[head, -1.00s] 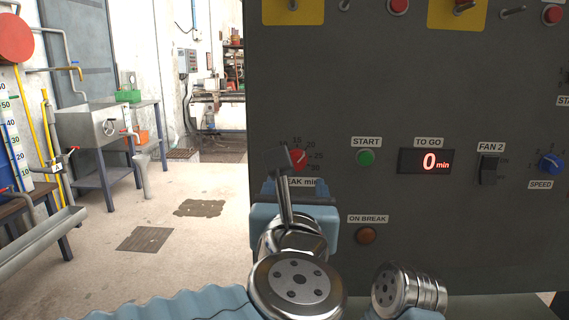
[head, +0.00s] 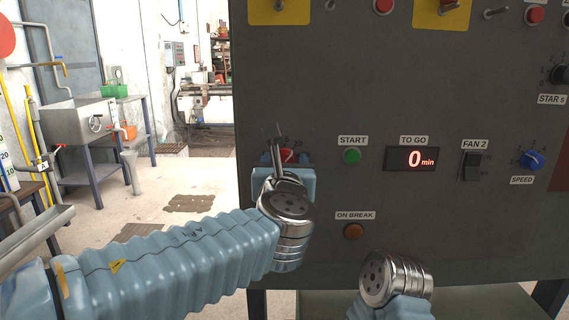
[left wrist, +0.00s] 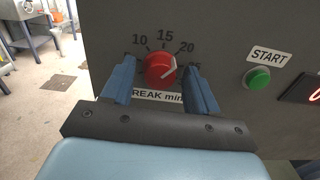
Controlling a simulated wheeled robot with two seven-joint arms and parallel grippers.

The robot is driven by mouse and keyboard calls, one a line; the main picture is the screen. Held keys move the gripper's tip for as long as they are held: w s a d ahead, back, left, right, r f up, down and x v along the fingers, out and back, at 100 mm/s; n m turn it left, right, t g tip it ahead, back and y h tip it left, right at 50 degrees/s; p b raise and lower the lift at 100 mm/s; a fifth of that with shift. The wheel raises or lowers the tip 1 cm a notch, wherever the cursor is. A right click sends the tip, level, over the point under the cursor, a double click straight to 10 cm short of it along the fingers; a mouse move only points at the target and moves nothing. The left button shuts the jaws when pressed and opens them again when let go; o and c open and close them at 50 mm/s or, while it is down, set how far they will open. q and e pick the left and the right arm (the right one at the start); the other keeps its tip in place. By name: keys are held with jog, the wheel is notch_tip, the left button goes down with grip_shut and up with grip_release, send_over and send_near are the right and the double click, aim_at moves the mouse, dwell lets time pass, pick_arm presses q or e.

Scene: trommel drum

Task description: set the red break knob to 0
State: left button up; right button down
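The red break knob (left wrist: 160,68) is on the grey control panel, and its white pointer is toward the upper right, roughly between 20 and 25. Its label (left wrist: 157,95) is partly hidden, reading "REAK min". My left gripper (left wrist: 160,86) is open, with one blue finger on each side of the knob and a visible gap to it. In the head view, the knob (head: 285,155) is partly hidden behind the left gripper (head: 276,143). The low end of the scale is covered by a finger. My right gripper is not in view; only its arm shows.
Right of the knob are the green START button (head: 352,156), the TO GO display (head: 411,158) reading 0 min, the FAN 2 switch (head: 472,166) and the blue SPEED knob (head: 531,159). The ON BREAK lamp (head: 353,231) is below. Open floor lies left of the panel.

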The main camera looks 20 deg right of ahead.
pick_arm(q)
jog(key=c, duration=0.9)
jog(key=shift+f+n+b, duration=0.15)
jog(key=shift+n+b, duration=4.75)
jog(key=shift+n, duration=3.05)
jog(key=shift+f+n+b, duration=0.15)
jog(key=shift+n+b, duration=4.75)
jog(key=shift+n, duration=3.05)
